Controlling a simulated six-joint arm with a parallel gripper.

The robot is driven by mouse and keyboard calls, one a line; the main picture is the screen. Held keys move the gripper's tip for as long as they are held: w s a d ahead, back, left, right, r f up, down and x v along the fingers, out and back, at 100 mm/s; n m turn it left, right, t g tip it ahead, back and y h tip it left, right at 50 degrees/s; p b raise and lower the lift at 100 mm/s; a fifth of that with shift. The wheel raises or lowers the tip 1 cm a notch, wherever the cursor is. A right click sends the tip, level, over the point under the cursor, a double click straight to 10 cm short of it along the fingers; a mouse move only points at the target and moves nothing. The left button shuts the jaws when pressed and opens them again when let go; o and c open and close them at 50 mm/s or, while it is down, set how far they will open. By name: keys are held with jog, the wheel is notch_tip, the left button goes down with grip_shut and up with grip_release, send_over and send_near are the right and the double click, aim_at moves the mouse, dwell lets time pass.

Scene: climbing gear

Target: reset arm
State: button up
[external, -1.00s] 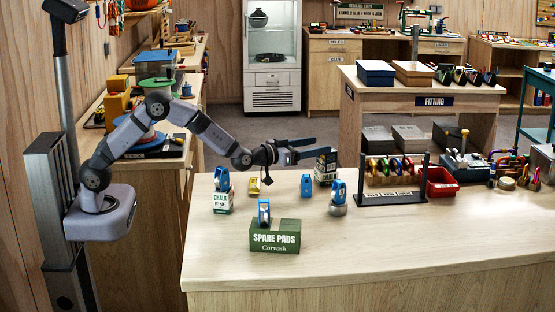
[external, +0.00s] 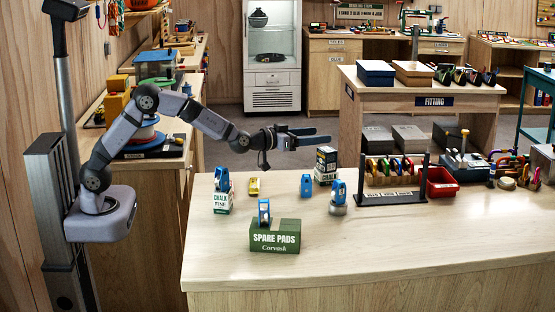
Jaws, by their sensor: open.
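My gripper (external: 305,137) is open and empty. It points to the right, held in the air above the back part of the light wooden counter (external: 350,262).
On the counter are a green Spare Pads box (external: 274,237), a Chalk Fine box (external: 222,201) and several blue devices, one upright (external: 306,186). A carabiner rack (external: 392,180) and a red bin (external: 441,182) stand at right. The counter's front is clear.

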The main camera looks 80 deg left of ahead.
jog(key=s+d+r+g+h+p, duration=0.15)
jog(key=s+d+g+h, duration=0.45)
jog(key=s+d, duration=0.75)
jog(key=s+d+g+h+p, duration=0.35)
jog(key=s+d+h, duration=0.35)
jog(key=s+d, duration=0.7)
jog(key=s+a+f+m+g+y+b, duration=0.2)
jog(key=s+a+f, duration=0.35)
jog(key=f, duration=0.25)
jog(key=s+a+f+m+g+y+b, duration=0.1)
jog(key=s+a+f+g+y, duration=0.15)
jog(key=s+a+f, duration=0.4)
jog(key=s+a+f+m+g+y+b, duration=0.2)
jog(key=s+a+f+y, duration=0.15)
jog(key=s+f, duration=0.45)
notch_tip(320, 180, up, 22)
jog(key=h+p, duration=0.1)
jog(key=p, duration=2.2)
jog(key=f+b, duration=0.3)
jog(key=w+f+b, duration=0.1)
jog(key=f+b, duration=0.1)
jog(key=shift+f, duration=0.25)
